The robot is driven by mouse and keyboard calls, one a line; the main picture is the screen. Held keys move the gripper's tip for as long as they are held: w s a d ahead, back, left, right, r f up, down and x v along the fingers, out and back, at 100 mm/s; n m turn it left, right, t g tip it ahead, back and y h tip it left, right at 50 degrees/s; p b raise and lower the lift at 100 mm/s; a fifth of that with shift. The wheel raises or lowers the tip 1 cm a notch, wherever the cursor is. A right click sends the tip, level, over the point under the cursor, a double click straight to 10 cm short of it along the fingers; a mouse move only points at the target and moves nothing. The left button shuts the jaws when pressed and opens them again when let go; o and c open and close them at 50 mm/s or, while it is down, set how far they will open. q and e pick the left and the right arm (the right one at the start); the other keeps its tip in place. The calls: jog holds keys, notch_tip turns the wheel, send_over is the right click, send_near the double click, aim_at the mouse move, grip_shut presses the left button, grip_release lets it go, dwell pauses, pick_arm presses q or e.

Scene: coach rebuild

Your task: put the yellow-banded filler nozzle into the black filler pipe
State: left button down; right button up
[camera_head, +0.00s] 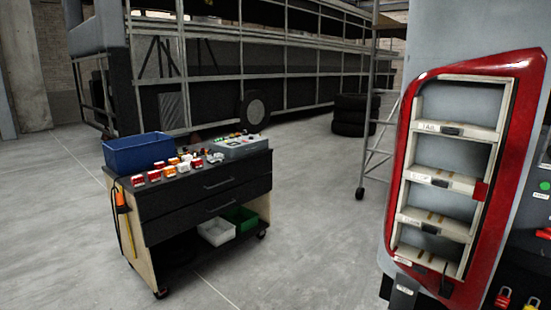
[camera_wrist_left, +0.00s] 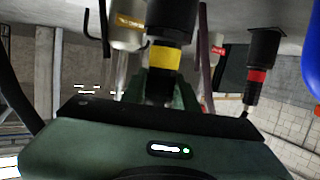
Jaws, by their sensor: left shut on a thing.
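In the left wrist view the yellow-banded filler nozzle (camera_wrist_left: 165,57) is between the fingers of my left gripper (camera_wrist_left: 166,88), which is shut on it. Its lower part is hidden by the fingers and the dark green gripper body. A wider black cylinder (camera_wrist_left: 172,20) stands directly above the yellow band, in line with it. I cannot tell whether this cylinder is the black filler pipe or part of the nozzle, nor whether anything is inserted. Neither gripper shows in the head view, and my right gripper is not in view.
In the wrist view, a red-banded black fitting (camera_wrist_left: 257,75) hangs at right, and a silver canister (camera_wrist_left: 129,25) is left of the nozzle. Black hoses run close by. The head view shows a tool cart (camera_head: 205,205), a red-framed panel (camera_head: 400,160) and open floor between.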

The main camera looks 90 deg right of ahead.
pick_arm(q)
jog(key=shift+r+p, duration=1.9)
jog(key=shift+r, duration=0.4)
jog(key=shift+f, duration=0.1)
